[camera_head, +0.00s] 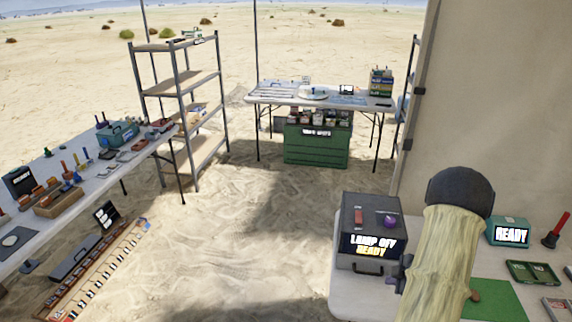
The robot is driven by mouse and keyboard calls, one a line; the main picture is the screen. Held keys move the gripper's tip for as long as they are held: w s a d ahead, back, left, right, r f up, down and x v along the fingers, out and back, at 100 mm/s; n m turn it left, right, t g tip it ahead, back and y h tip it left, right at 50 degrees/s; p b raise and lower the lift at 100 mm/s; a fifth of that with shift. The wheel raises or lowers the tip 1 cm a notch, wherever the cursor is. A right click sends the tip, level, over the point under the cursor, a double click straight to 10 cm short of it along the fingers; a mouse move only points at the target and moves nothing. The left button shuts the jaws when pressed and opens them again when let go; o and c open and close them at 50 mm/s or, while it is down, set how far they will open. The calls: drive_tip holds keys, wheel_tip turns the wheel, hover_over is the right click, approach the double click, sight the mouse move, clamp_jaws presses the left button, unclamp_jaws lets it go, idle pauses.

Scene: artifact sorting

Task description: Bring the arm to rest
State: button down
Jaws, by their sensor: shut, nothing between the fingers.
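My arm, in a cream ribbed sleeve with a black rounded joint at its top, rises at the lower right of the head view. It stands in front of the right-hand table (348,299) and hides part of it. My gripper cannot be made out in this view. A dark grey box (371,266) with a lit sign "LAMP OFF READY", a red switch and a purple knob stands just left of my arm.
A teal box (508,232) reading "READY", a green tray (531,272) and a green mat (496,300) lie right of my arm. A long table (88,187) is at left, a shelf rack (183,87) behind it, and another table (271,98) at the back. Open sand lies between.

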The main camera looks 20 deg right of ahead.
drive_tip(key=w+a+r+m+h, duration=0.35)
drive_tip(key=a+r+m, duration=0.25)
drive_tip(key=a+r, duration=0.65)
drive_tip(key=s+a+r+m+g+y, duration=0.1)
drive_tip(key=s+a+r+m+g, duration=0.1)
drive_tip(key=s+a, duration=0.4)
drive_tip(key=s+a+r+m+g+y, duration=0.1)
drive_tip(key=s+a+r+m, duration=0.1)
drive_tip(key=s+a, duration=0.5)
drive_tip(key=a+m, duration=0.1)
drive_tip(key=a, duration=0.5)
drive_tip(key=shift+a+r+m+g, duration=0.2)
drive_tip(key=shift+a+m+g, duration=0.1)
drive_tip(key=shift+m+g, duration=0.1)
drive_tip(key=shift+s, duration=0.1)
